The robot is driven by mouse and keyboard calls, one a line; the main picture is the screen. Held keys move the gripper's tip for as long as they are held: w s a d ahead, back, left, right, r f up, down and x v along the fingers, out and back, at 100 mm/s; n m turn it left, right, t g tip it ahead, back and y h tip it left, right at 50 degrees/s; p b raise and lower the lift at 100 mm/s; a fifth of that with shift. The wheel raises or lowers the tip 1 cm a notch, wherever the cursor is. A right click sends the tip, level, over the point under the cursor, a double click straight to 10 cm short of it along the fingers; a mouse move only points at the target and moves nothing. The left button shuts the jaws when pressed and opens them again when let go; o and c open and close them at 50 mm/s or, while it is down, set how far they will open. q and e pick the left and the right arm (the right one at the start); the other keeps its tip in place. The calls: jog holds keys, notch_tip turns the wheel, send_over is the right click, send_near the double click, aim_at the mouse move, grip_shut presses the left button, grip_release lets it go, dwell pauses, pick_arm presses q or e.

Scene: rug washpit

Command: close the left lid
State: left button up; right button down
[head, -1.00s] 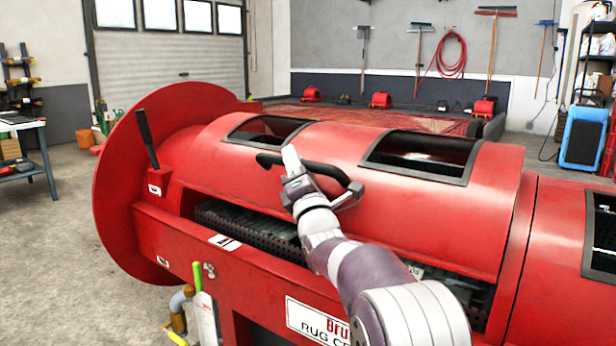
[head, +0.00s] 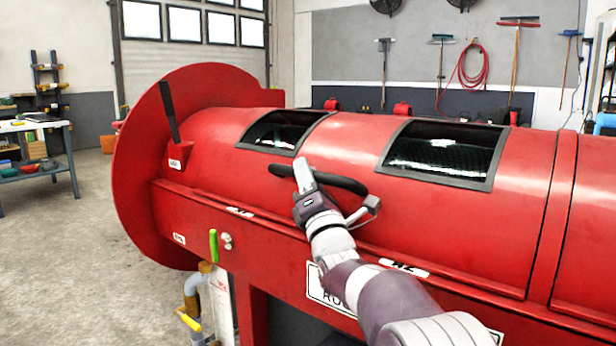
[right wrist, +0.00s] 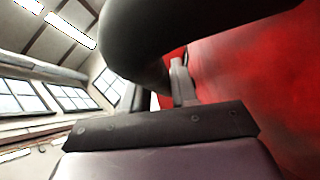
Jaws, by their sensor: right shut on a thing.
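The left lid (head: 345,215) is a curved red panel on the rug machine, with two dark-framed windows. Its lower edge lies down along the machine's red front, and no gap shows there. A black bar handle (head: 347,184) runs across the lid. My right gripper (head: 304,178) is at this handle, shut on it. In the right wrist view the thick black handle (right wrist: 125,45) curves close in front of the gripper, with the red lid (right wrist: 245,85) beside it. My left gripper is in neither view.
A black lever (head: 169,112) stands at the machine's left end, beside a large red round flange (head: 135,170). Green and yellow valve handles sit low at the front. A work table (head: 35,127) stands far left, with clear floor between.

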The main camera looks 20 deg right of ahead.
jog(key=shift+w+f, duration=0.15)
jog(key=shift+f, duration=0.45)
jog(key=c, duration=1)
grip_release()
jog(key=shift+r, duration=0.15)
jog(key=shift+s, duration=0.5)
jog(key=p+v, duration=0.3)
jog(key=v, duration=0.9)
jog(key=shift+a, duration=0.1)
